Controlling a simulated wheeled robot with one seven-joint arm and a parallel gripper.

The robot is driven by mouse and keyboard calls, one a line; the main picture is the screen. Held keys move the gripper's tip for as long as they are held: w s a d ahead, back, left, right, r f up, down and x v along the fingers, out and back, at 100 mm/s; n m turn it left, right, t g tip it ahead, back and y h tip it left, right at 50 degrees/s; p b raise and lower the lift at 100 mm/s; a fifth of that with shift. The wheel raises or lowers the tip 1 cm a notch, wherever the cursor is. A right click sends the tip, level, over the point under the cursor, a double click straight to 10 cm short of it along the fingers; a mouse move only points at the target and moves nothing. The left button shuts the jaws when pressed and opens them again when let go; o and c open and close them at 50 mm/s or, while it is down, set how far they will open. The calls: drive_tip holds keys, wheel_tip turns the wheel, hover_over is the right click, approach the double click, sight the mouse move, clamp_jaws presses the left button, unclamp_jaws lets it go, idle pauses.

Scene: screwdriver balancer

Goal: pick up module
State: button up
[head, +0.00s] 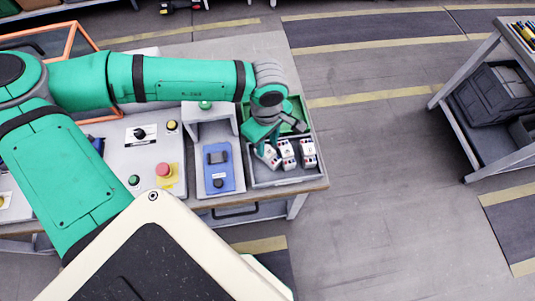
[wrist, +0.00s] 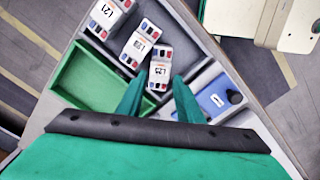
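Three white modules with red and blue buttons lie in a grey tray compartment. In the wrist view they are labelled "L21" (wrist: 106,14), one in the middle whose label is hard to read (wrist: 138,45), and one that looks like "L23" (wrist: 160,70). In the head view they lie in a row: left (head: 268,157), middle (head: 287,153) and right (head: 308,152). My gripper (wrist: 160,84) points down over the tray. Its green fingers are apart, with the lower end of the "L23" module between the tips. I cannot tell whether they touch it. The arm partly hides that module in the head view.
The tray (head: 290,177) has a green compartment (wrist: 90,80) beside the modules. A blue device (head: 219,167) stands left of it, then a control panel with a red emergency button (head: 163,169). Open floor lies right, before a shelf cart (head: 468,140).

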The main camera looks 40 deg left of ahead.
sight(268, 151)
drive_tip(key=shift+d+f, duration=0.1)
drive_tip(key=shift+f, duration=2.5)
drive_tip(key=c, duration=0.8)
drive_tip(key=shift+w, duration=0.1)
